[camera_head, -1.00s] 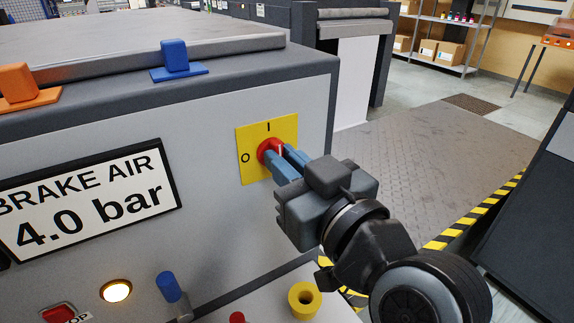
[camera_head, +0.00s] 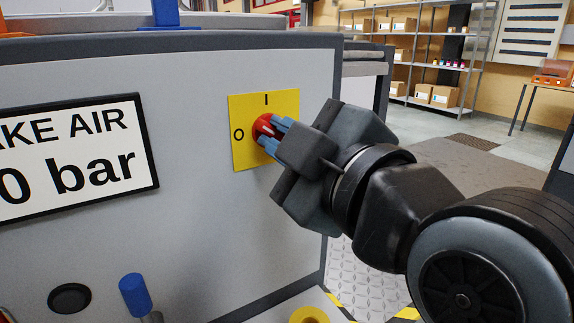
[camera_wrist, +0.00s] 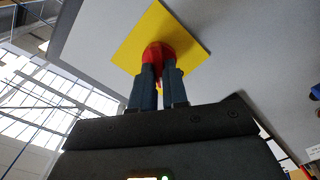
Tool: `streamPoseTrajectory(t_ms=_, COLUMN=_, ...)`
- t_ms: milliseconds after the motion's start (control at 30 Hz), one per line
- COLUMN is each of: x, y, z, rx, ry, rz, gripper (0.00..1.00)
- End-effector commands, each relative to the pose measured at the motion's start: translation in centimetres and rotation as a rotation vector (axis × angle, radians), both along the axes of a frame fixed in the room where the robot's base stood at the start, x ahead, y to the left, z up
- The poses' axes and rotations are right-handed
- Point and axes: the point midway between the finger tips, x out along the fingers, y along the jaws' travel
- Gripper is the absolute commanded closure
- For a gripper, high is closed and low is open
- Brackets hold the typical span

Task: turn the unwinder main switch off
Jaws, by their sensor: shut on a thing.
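The unwinder main switch is a red knob (camera_head: 264,125) on a square yellow plate (camera_head: 242,151) on the machine's grey front panel. The plate carries an "I" at the top and an "O" at the left. My gripper (camera_head: 275,134) comes from the right, with its two blue fingers shut on the red knob, one on each side. The fingers hide part of the knob, and I cannot tell exactly where its pale mark points. In the wrist view the fingers (camera_wrist: 158,88) reach the red knob (camera_wrist: 158,53), and the yellow plate (camera_wrist: 135,40) looks tilted.
A "BRAKE AIR" sign (camera_head: 75,158) is left of the switch. Below are a blue-topped lever (camera_head: 135,294), a round dark hole (camera_head: 69,298) and a yellow ring (camera_head: 310,315). Shelves with boxes (camera_head: 435,60) stand far back on the right, beyond open floor.

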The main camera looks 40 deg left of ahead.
Motion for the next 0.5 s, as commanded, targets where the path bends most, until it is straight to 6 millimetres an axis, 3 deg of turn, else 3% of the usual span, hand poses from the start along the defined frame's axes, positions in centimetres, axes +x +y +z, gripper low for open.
streamPoseTrajectory(t_ms=500, x=-0.10, y=0.03, z=-0.66, rx=-0.176, ry=-0.423, rz=0.001, gripper=1.00)
